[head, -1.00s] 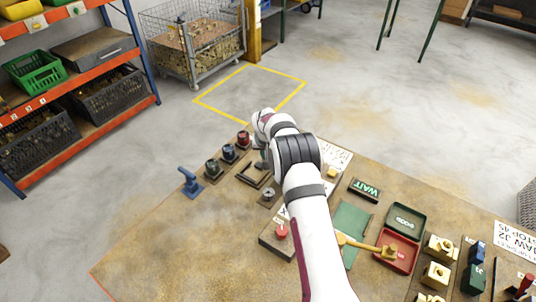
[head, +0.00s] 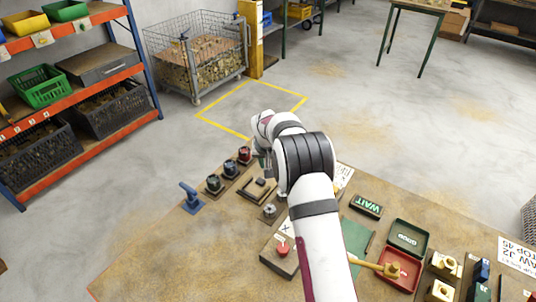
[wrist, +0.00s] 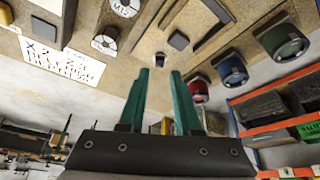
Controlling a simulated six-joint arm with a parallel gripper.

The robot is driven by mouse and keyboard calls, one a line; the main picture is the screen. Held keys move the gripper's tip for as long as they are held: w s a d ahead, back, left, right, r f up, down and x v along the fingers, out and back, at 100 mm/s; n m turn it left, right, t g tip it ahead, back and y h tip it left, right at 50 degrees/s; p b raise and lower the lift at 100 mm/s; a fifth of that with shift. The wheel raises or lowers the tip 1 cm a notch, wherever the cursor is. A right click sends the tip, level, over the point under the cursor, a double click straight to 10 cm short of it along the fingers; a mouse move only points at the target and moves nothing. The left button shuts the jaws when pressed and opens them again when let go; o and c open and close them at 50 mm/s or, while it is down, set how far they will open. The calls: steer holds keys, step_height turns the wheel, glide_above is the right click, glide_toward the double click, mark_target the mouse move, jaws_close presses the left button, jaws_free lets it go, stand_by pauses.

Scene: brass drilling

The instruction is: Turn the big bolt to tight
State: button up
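My gripper (wrist: 160,72) is open, with two green fingers apart and nothing held between them. In the head view my white arm reaches over the back of the bench and hides most of the gripper. I cannot clearly make out the big bolt. A round grey fitting with a dark centre (head: 270,211) sits on the bench left of my arm. In the wrist view a pale round disc with dark lettering (wrist: 125,6) and a second disc (wrist: 105,40) lie left of the fingers. Neither touches them. I cannot tell whether either marks the big bolt.
Green (head: 213,184), blue (head: 230,168) and red (head: 245,155) knobs line the bench's back left, beside a dark frame (head: 246,191). A red button (head: 282,247), a WAIT sign (head: 367,206), a green tray (head: 408,237) and a red tray (head: 405,282) are nearer.

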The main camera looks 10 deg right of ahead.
steer(key=v, duration=0.9)
steer(key=shift+s+r, duration=0.1)
steer(key=s+r+m+g, duration=0.1)
steer(key=s+r, duration=0.5)
steer(key=s, duration=0.7)
steer(key=s+a+m+g+y, duration=0.1)
steer(key=s+a, duration=0.1)
steer(key=s, duration=1.3)
steer(key=s+a+g+y, duration=0.1)
steer(key=s+a+g, duration=0.1)
steer(key=s, duration=1.3)
steer(key=shift+a+f+m+y, duration=0.2)
steer(key=shift+a+m+y, duration=0.2)
steer(key=shift+w, duration=0.1)
